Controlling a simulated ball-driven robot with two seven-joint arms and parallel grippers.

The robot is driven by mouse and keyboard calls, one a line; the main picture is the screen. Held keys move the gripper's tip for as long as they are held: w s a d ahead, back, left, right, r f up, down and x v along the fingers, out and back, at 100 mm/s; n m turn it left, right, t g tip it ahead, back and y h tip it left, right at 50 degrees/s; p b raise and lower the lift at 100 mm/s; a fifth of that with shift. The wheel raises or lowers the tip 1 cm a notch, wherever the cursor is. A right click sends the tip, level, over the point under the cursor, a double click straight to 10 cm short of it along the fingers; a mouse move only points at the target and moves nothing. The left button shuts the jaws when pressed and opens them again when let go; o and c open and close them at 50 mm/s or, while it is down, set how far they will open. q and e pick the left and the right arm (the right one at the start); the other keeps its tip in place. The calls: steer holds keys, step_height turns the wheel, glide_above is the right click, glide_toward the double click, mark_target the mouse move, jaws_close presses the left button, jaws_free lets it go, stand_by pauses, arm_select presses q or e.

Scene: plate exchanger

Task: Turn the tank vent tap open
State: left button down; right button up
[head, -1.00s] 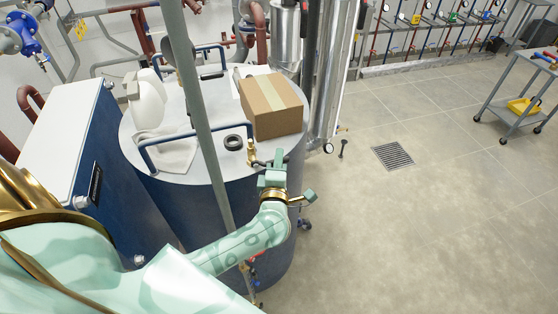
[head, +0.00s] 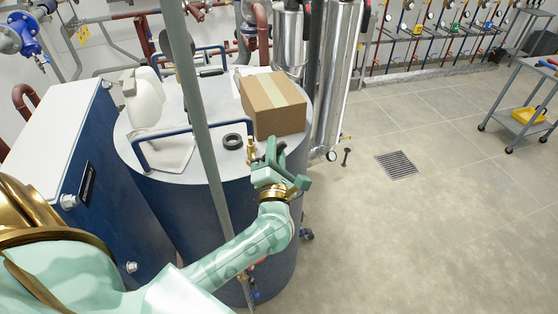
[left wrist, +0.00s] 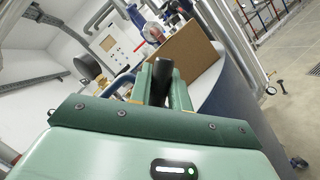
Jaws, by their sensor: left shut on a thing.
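The tank vent tap (head: 251,150) is a small upright brass fitting at the near right edge of the tank's grey top. My left gripper (head: 271,160) is right beside it, over the tank's rim. In the left wrist view my left gripper (left wrist: 161,85) has its green fingers closed on a dark upright piece, the tap's handle (left wrist: 162,78). The fingers hide much of the handle in the head view, so its exact angle is hard to tell. My right gripper is in neither view.
A cardboard box (head: 272,105) stands on the tank (head: 210,125) just behind the tap. A black ring (head: 232,141) and a blue rail (head: 140,150) are to the left. A grey pole (head: 200,120) crosses in front. Open floor (head: 400,240) lies right.

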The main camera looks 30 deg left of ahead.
arm_select(q)
steer(key=s+n+y+b, duration=0.1)
steer(key=n+b, duration=0.1)
steer(key=n, duration=0.1)
steer(key=a+r+n+g+y+b, duration=0.1)
steer(key=n+y+b, duration=0.1)
steer(key=n+b, duration=0.1)
steer(key=s+a+r+n+y+b, duration=0.1)
steer(key=n+y+b, duration=0.1)
steer(key=n, duration=0.3)
steer(key=shift+s+a+b, duration=0.15)
steer(key=shift+s+b, duration=0.2)
steer(key=n+b, duration=0.1)
steer(key=n+g+y, duration=0.1)
steer(key=s+a+n+g+b, duration=0.1)
steer(key=n, duration=0.1)
steer(key=shift+r+y+b, duration=0.25)
steer(key=shift+y+b, duration=0.05)
steer(key=shift+y, duration=0.1)
steer(key=c, duration=1.3)
jaws_free()
steer(key=shift+s, duration=0.1)
